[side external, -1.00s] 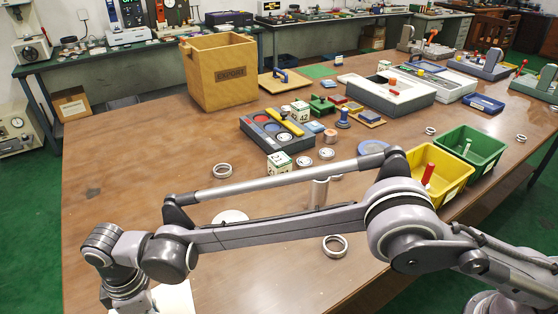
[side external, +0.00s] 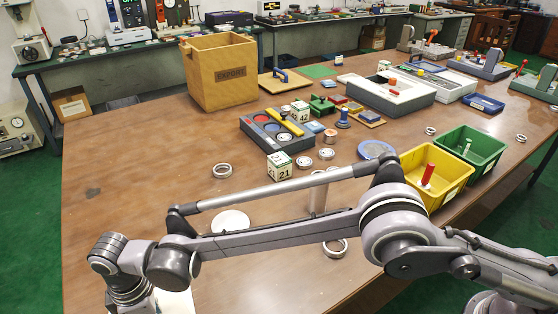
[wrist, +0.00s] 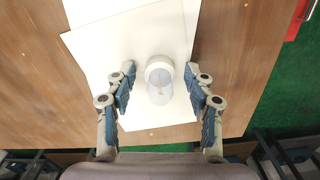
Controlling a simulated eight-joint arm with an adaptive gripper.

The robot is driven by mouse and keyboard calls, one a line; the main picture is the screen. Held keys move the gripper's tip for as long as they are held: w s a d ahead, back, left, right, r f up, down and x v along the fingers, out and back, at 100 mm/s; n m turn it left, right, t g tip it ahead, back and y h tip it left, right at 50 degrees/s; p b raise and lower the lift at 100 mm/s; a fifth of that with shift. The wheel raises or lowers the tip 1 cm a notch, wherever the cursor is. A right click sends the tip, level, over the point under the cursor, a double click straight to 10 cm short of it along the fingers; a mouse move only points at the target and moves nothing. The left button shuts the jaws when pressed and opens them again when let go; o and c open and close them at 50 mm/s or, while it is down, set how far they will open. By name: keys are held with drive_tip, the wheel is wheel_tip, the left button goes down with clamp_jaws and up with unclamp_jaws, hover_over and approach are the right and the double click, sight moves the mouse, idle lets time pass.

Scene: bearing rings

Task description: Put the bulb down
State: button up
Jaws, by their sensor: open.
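The bulb (wrist: 159,82) shows in the wrist view as a pale, partly see-through body with a whitish round collar. It is over white sheets (wrist: 110,45) on the brown table; whether it stands upright or touches them I cannot tell. My gripper (wrist: 159,70) is open, with one blue-padded finger on each side of the bulb and a visible gap on both sides. In the side view my gripper is largely cut off at the bottom left, and the bulb is not visible there. Part of a white sheet (side external: 176,302) shows beside my wrist.
The table edge and green floor (wrist: 265,90) lie to the right in the wrist view, with a red object (wrist: 298,20) at top right. In the side view, a white disc (side external: 231,221), metal rings (side external: 222,171), and yellow (side external: 437,172) and green bins (side external: 473,150) stand near my arm.

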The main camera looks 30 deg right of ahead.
wheel_tip(320, 180, up, 12)
drive_tip(key=shift+f, duration=0.15)
drive_tip(key=shift+w+r, duration=0.1)
drive_tip(key=shift+r, duration=0.1)
drive_tip(key=w+d+r+m+t+y, duration=0.15)
drive_tip(key=d+r, duration=0.25)
drive_tip(key=d, duration=0.5)
drive_tip(key=w+d+r+m, duration=0.2)
drive_tip(key=d+r+m, duration=0.15)
drive_tip(key=d, duration=0.45)
drive_tip(key=w+d+r+m+t, duration=0.1)
drive_tip(key=w+d+r+m, duration=0.1)
drive_tip(key=d+r, duration=0.5)
drive_tip(key=s+d+f+m+t, duration=0.1)
drive_tip(key=s+d+m, duration=0.15)
drive_tip(key=d, duration=0.65)
drive_tip(key=s+d+f+m+t, duration=0.2)
drive_tip(key=s+d, duration=0.2)
drive_tip(key=d, duration=0.5)
drive_tip(key=s+d+f+m+t+h, duration=0.1)
drive_tip(key=s+d+f+m, duration=0.3)
drive_tip(key=s+d, duration=0.5)
wheel_tip(320, 180, down, 2)
drive_tip(key=shift+d+f+m+t, duration=0.1)
drive_tip(key=shift+d+m+t, duration=0.15)
drive_tip(key=shift+m+t, duration=0.1)
